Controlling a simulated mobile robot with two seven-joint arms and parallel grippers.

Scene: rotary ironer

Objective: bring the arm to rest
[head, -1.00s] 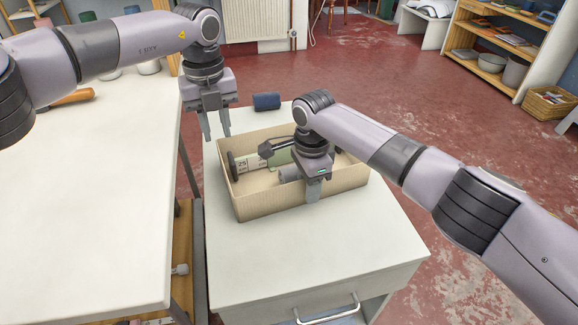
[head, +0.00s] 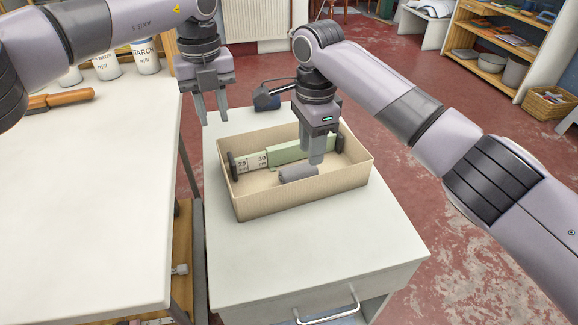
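My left gripper (head: 211,112) hangs above the gap between the white table and the cabinet, left of the box. Its two fingers are apart, with nothing between them. My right gripper (head: 313,160) points down over the back right part of the beige box (head: 285,206). Its fingers overlap from this angle, so the gap between them is unclear, and I see nothing held. A pale green and white bar with numbers (head: 285,153) lies behind the roll, partly hidden by the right fingers.
The box stands on a white cabinet (head: 310,255) with clear top in front. A white table (head: 85,200) is at left, with an orange-handled tool (head: 62,98) and white canisters (head: 145,55). Shelves (head: 495,62) stand far right.

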